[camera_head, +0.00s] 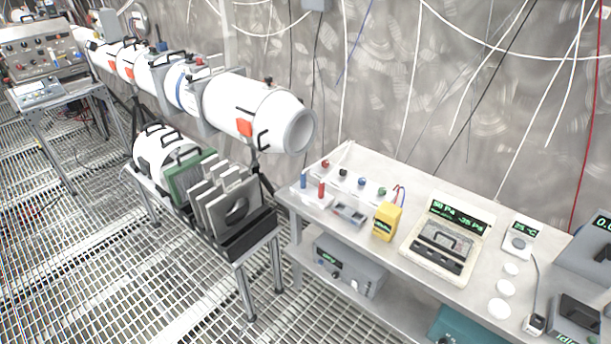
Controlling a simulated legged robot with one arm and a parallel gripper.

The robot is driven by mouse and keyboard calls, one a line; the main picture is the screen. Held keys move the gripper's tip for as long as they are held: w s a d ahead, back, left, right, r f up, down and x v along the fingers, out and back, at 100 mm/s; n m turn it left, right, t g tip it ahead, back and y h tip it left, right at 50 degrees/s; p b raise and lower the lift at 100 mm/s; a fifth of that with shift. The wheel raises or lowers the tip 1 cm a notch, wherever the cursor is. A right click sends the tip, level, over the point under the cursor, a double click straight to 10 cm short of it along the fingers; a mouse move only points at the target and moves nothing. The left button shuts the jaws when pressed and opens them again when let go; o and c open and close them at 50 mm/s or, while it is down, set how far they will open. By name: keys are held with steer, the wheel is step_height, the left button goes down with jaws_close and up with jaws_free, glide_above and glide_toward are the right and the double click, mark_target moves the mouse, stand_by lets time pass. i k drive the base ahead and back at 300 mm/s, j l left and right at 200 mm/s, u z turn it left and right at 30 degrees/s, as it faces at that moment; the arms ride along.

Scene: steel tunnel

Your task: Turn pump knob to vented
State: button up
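No knob marked as the pump knob, and no "vented" label, can be made out from here. A grey control panel (42,48) with small knobs and dials stands on a table at the far left; its markings are too small to read. A grey box (349,268) with a green display sits on the bench's lower shelf, its front partly in view. A beige device (446,240) with two green pressure readouts lies on the bench top. My gripper is not in view.
A white bench (305,206) fills the right side, holding small coloured parts, a yellow meter (386,222) and a white thermometer unit (519,240). A long white tube (250,107) runs along the wall. A rack of grey plates (226,198) stands below it. Grating floor (100,250) is open at left.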

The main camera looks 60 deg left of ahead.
mark_target(382, 190)
steer(key=u, duration=1.75)
steer(key=i+l, duration=0.2)
steer(key=i, duration=0.25)
steer(key=i+l, duration=0.2)
steer(key=i, duration=0.3)
steer(key=i+l, duration=0.15)
steer(key=i, duration=0.3)
